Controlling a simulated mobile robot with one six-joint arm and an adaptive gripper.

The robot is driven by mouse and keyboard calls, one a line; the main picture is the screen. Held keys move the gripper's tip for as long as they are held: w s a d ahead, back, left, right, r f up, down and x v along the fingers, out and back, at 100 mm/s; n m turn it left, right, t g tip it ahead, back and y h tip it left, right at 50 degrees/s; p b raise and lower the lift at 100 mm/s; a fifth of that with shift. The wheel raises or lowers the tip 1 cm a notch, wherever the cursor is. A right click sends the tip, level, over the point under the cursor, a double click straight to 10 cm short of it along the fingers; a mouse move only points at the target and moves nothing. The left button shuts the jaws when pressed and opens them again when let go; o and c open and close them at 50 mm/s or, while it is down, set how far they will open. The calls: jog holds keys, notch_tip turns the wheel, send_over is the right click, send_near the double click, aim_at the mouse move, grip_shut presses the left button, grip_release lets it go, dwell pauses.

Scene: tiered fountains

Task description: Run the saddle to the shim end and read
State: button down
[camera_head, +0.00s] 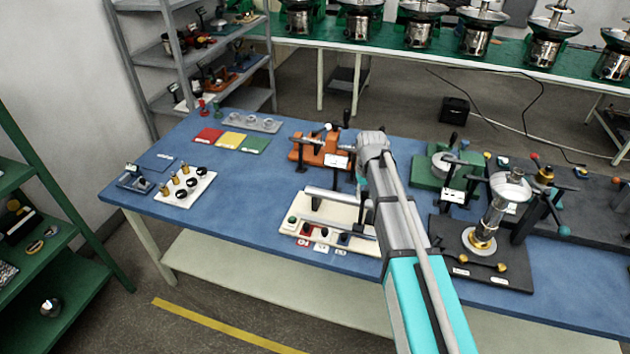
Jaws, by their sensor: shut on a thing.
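A cream rail fixture (291,226) lies at the front middle of the blue bench. It carries two grey bars (340,198) and a row of small controls and tags along its front. My arm reaches in from the bottom right and covers the right end of this fixture. My wrist is above and behind the fixture, close to the right side of an orange fixture. My gripper's fingers are hidden behind my arm, and what they hold does not show. I cannot make out the saddle or the shim clearly, nor any reading.
The orange fixture (306,151) stands just behind. A green fixture (429,177) and a black base (515,275) with a metal column stand to the right. A cream board (179,200) with knobs and red, yellow and green pads (230,139) lie left. Bare blue bench lies left of the rail fixture.

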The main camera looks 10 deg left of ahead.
jog(key=shift+s+d, duration=0.2)
jog(key=shift+d, duration=1.5)
jog(key=shift+c, duration=1.5)
grip_release()
notch_tip(320, 180, up, 6)
jog(key=p, duration=0.6)
jog(key=s+d+m, duration=0.1)
jog(key=s+d, duration=0.4)
jog(key=s, duration=0.1)
jog(key=s+d+m, duration=0.2)
jog(key=s+d, duration=0.4)
jog(key=s+d+m, duration=0.2)
jog(key=s+d, duration=0.3)
jog(key=s, duration=0.2)
jog(key=shift+d, duration=0.4)
